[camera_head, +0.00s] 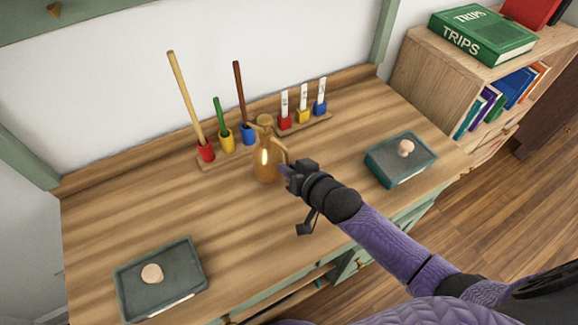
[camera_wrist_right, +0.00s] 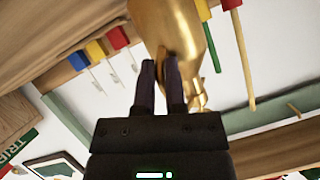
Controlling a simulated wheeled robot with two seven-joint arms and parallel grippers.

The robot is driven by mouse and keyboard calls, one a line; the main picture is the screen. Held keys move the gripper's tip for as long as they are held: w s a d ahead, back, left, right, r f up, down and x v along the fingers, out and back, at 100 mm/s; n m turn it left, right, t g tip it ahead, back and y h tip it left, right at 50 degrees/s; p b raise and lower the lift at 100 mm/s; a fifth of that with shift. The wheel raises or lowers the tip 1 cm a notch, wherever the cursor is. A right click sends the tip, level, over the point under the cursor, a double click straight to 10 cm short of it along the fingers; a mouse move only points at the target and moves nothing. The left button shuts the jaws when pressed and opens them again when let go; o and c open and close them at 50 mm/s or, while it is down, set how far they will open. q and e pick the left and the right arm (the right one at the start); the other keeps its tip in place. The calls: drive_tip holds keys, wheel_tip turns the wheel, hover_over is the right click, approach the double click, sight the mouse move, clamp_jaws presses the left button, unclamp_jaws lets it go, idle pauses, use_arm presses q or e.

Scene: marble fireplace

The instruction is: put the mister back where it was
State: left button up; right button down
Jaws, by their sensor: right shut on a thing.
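The mister (camera_head: 267,158) is a shiny brass-coloured bottle with a narrow neck, a spout and a side handle. It is upright over the middle of the wooden desk, in front of the racks; I cannot tell whether its base touches the wood. My right gripper (camera_head: 287,170) comes from the right and is shut on the mister's handle. In the right wrist view the mister (camera_wrist_right: 172,25) fills the top middle, with the two dark fingers of the right gripper (camera_wrist_right: 168,75) closed at it. My left gripper is not in view.
Behind the mister, a rack holds red, yellow and blue cups (camera_head: 227,142) with sticks, beside labelled tubes (camera_head: 304,107). Dark trays with round pale pieces stand at front left (camera_head: 125,290) and right (camera_head: 385,178). A bookshelf (camera_head: 440,85) stands right. The desk's left middle is clear.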

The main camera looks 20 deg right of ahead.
drive_tip(key=shift+f+b, duration=0.4)
drive_tip(key=shift+f, duration=0.1)
drive_tip(key=c, duration=0.6)
unclamp_jaws()
